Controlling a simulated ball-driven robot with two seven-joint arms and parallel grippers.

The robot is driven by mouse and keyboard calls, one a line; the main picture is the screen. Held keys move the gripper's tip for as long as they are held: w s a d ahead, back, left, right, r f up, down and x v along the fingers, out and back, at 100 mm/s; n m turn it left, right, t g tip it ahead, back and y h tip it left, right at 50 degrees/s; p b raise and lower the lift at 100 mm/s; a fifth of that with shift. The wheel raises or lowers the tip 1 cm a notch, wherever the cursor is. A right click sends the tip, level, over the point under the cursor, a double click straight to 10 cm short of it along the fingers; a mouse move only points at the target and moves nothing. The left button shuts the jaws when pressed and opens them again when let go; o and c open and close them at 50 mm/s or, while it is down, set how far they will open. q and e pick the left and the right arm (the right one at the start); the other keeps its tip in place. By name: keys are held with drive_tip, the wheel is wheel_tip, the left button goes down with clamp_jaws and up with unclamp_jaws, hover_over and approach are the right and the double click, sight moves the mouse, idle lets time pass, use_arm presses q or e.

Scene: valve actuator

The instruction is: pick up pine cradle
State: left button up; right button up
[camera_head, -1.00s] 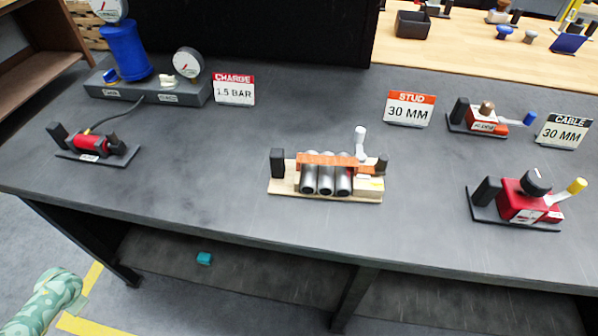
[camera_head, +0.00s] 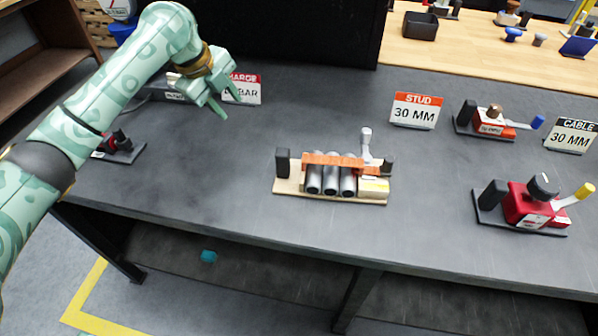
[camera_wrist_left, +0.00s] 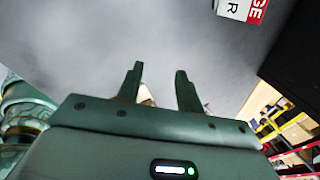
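The pine cradle (camera_head: 290,188) is a pale wood base near the middle of the dark bench in the head view. It bears several grey cylinders (camera_head: 331,181) under an orange bar, with a black block at its left end and a white lever at its right. My left gripper (camera_head: 233,108) is open and empty, above the bench, to the left of and farther back than the cradle. In the left wrist view its two fingers (camera_wrist_left: 158,85) stand apart with grey bench surface beyond. My right gripper is not in view.
A charge sign (camera_head: 247,88) stands close behind my left gripper. A stud sign (camera_head: 415,110), a cable sign (camera_head: 571,135) and a red valve unit (camera_head: 531,206) stand to the right. The bench between my left gripper and the cradle is clear.

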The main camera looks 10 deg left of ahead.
sight(283, 162)
use_arm(q)
drive_tip(key=s+d+r+m+g, duration=0.1)
drive_tip(key=s+d+m, duration=0.1)
drive_tip(key=d+m, duration=0.1)
drive_tip(key=s+d+r+m+g+y, duration=0.1)
drive_tip(key=s+d+m, duration=0.1)
drive_tip(key=d+m, duration=0.2)
drive_tip(key=s+d+r+m+g+y, duration=0.1)
drive_tip(key=s+d+m, duration=0.1)
drive_tip(key=d, duration=0.4)
drive_tip(key=shift+s+m, duration=0.15)
drive_tip(key=shift+m, duration=0.75)
drive_tip(key=shift+s+d+f+m, duration=0.1)
drive_tip(key=shift+s+d+m, duration=0.15)
drive_tip(key=shift+m, duration=0.15)
wheel_tip(283, 162, down, 6)
drive_tip(key=shift+s+r, duration=0.1)
drive_tip(key=f, duration=0.6)
drive_tip(key=shift+d, duration=0.2)
drive_tip(key=shift+r, duration=0.1)
clamp_jaws()
